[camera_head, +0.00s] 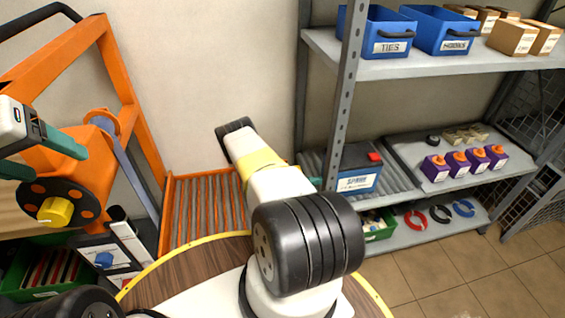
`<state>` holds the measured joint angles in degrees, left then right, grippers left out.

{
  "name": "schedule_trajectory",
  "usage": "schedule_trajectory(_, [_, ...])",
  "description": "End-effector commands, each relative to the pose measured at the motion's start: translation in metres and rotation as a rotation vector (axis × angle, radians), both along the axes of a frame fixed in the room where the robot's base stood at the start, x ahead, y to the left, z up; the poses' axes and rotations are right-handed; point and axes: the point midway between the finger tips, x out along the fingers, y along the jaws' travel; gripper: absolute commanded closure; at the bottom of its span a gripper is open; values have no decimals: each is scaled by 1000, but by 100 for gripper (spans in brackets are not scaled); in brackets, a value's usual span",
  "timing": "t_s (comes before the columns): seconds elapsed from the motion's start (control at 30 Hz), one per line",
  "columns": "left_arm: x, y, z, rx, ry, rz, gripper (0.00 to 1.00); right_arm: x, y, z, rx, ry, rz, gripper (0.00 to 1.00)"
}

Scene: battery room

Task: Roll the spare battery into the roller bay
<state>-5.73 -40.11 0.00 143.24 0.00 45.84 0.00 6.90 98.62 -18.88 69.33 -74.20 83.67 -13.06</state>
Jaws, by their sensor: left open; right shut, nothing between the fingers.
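The spare battery (357,172) is a black block with a blue lower part, a white label and a red cap. It stands upright on grey rollers (401,180) on the middle shelf. My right arm reaches across the middle toward it. Only a small teal part of my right gripper (316,182) shows, close to the battery's left side; I cannot tell whether they touch. My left gripper (55,160) is open, with teal fingers, beside an orange machine with a yellow knob. An orange-framed roller bed (205,208) lies left of the shelf, partly hidden by my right arm.
A grey shelf post (343,95) rises in front of the rack. Blue bins (380,33) and cartons are above. Several purple bottles (468,162) stand right of the battery. Red, dark and blue rings lie on the bottom shelf. The tiled floor (430,268) at lower right is clear.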

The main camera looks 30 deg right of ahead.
Motion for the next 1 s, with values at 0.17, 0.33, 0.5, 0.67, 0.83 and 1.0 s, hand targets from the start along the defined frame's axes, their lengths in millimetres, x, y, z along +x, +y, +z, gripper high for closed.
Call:
schedule_trajectory(0.17, [0, 0, 0, 0, 0, 0, 30, -4, -13, 0, 1, -1, 0, 100])
schedule_trajectory(0.33, [0, 0, 0, 0, 0, 0, 30, -5, -15, 0, 1, -1, 0, 100])
schedule_trajectory(0.5, [0, 0, 0, 0, 0, 0, 30, -5, -15, 0, 1, -1, 0, 100])
schedule_trajectory(0.67, [0, 0, 0, 0, 0, 0, 30, -8, -26, 0, 0, -1, -1, 100])
schedule_trajectory(0.83, [0, 0, 0, 0, 0, 0, 30, -24, -69, 0, -3, 1, -5, 100])
schedule_trajectory(1.0, [0, 0, 0, 0, 0, 0, 30, -40, -117, 0, -3, 1, -4, 100])
